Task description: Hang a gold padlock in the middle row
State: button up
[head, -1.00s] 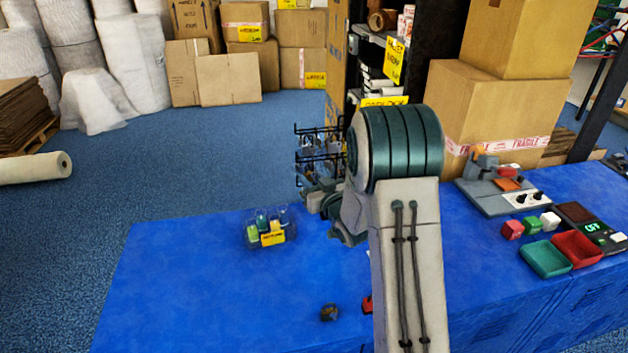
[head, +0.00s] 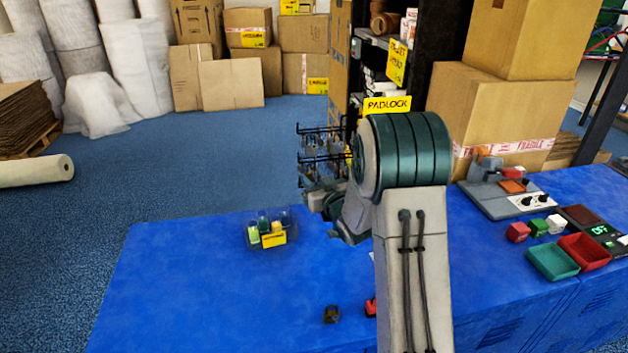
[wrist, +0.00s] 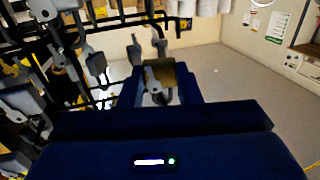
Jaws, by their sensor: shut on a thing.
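My gripper (wrist: 158,82) is shut on a gold padlock (wrist: 165,74), seen between the dark blue fingers in the wrist view. A black wire rack (head: 316,152) with several rows of hooks stands at the back of the blue table. Grey padlocks (wrist: 88,56) hang on its hooks at the left of the wrist view. A prong with a grey piece rises close by the held padlock; I cannot tell whether they touch. In the head view my gripper (head: 318,200) is in front of the lower part of the rack, and my arm hides part of the scene.
A yellow PADLOCK sign (head: 387,105) stands behind my arm. A clear bin (head: 267,232) with coloured items sits left of my gripper. A small dark brownish object (head: 331,314) and a red one (head: 370,306) lie near the front.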

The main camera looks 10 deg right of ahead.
jog(key=o, duration=1)
jog(key=v, duration=1.4)
jog(key=s+d+r+m+g+h+p, duration=0.1)
jog(key=s+r+m+g+h+p, duration=0.1)
jog(key=s+r+g+h+p, duration=0.5)
jog(key=s+a+r+g+p, duration=0.1)
jog(key=s+r+g+p, duration=0.1)
jog(key=s, duration=0.4)
jog(key=s+a+r+g+y+p, duration=0.1)
jog(key=s+a+r+g+p, duration=0.1)
jog(key=s, duration=0.4)
jog(key=s+a+r+m+g+y+p, duration=0.1)
jog(key=s+a+r+g+p, duration=0.1)
jog(key=s, duration=0.4)
notch_tip(320, 180, up, 3)
jog(key=shift+a+f+g, duration=0.1)
jog(key=shift+f+g, duration=0.1)
jog(key=shift+g, duration=0.6)
